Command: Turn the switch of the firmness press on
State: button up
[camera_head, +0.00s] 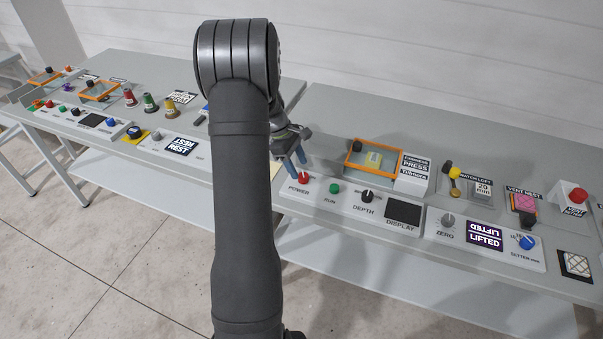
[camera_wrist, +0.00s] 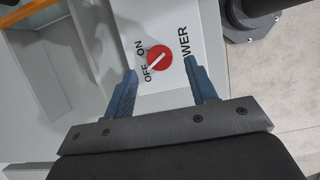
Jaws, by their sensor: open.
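The firmness press has a white front panel (camera_head: 330,206) with a red round power switch (camera_head: 303,177) at its left end. In the wrist view the red switch (camera_wrist: 159,58) shows a white line slanting from lower left to upper right. Its lower-left end lies towards the OFF label (camera_wrist: 152,74); the ON label (camera_wrist: 140,47) is beside it. My gripper (camera_head: 291,166) is open just above and behind the switch in the head view. In the wrist view my gripper (camera_wrist: 160,69) has its blue fingertips on either side of the switch, and I see no contact.
Right of the switch are a green RUN button (camera_head: 334,188), a black DEPTH knob (camera_head: 367,195) and a dark display (camera_head: 403,212). An orange-framed station (camera_head: 374,158) stands behind. My arm hides the table's middle.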

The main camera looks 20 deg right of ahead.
aim_at(303, 175)
jog(key=shift+x, duration=2)
jog(key=c, duration=1)
jog(key=m+y, duration=0.1)
jog(key=m, duration=0.2)
jog(key=m+g+y, duration=0.1)
jog(key=m, duration=0.2)
jog(key=shift+w+d, duration=0.15)
jog(key=m+y, duration=0.2)
jog(key=m, duration=0.3)
jog(key=shift+d+m, duration=0.1)
jog(key=shift+m, duration=0.3)
